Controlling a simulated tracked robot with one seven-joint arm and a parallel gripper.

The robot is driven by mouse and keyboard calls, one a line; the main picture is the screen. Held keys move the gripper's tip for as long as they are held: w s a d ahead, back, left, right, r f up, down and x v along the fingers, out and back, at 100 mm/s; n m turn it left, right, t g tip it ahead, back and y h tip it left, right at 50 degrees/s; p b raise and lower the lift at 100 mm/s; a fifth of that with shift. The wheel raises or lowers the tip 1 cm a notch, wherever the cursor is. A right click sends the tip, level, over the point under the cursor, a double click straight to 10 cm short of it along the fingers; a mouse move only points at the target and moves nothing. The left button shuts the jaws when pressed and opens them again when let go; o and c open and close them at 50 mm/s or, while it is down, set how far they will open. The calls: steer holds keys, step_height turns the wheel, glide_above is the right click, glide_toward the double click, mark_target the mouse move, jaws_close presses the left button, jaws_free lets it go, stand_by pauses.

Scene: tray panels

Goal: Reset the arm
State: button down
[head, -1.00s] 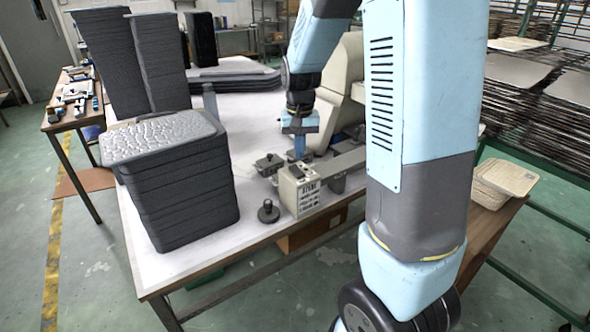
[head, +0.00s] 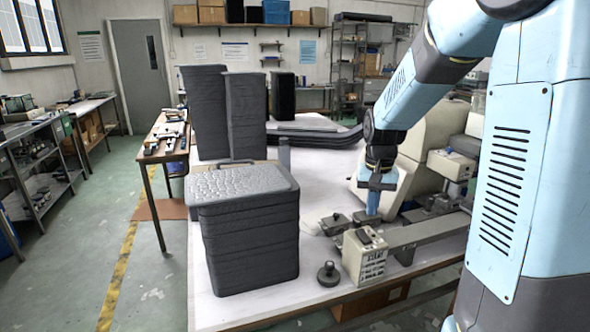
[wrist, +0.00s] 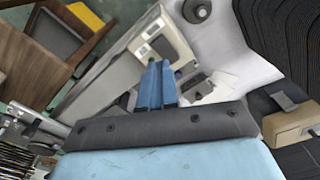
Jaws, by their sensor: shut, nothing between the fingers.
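My gripper (head: 373,208) points down over the white table (head: 235,312), beside a small beige machine box (head: 364,257) and its grey rail. Its blue fingers are together and empty; they also show in the wrist view (wrist: 158,72). In the wrist view the beige box (wrist: 163,40) lies just beyond the fingertips. My blue and dark arm reaches in from the upper right in the head view. Whether the fingertips touch anything cannot be told.
A stack of dark grey panels (head: 250,240) stands at the table's front left. Taller dark stacks (head: 207,112) stand behind it. A round black knob (head: 328,274) sits near the front edge. A larger beige machine (head: 433,145) is right of my gripper.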

steer(key=s+r+n+t, duration=0.1)
steer(key=s+r, duration=0.3)
steer(key=s, duration=0.3)
steer(key=s+r+n+t, duration=0.1)
steer(key=s+r+t, duration=0.1)
steer(key=s+r, duration=0.2)
steer(key=s+a+r+t, duration=0.1)
steer(key=s+r, duration=0.4)
steer(key=s, duration=0.6)
steer(key=shift+n+t, duration=0.4)
steer(key=shift+t, duration=0.2)
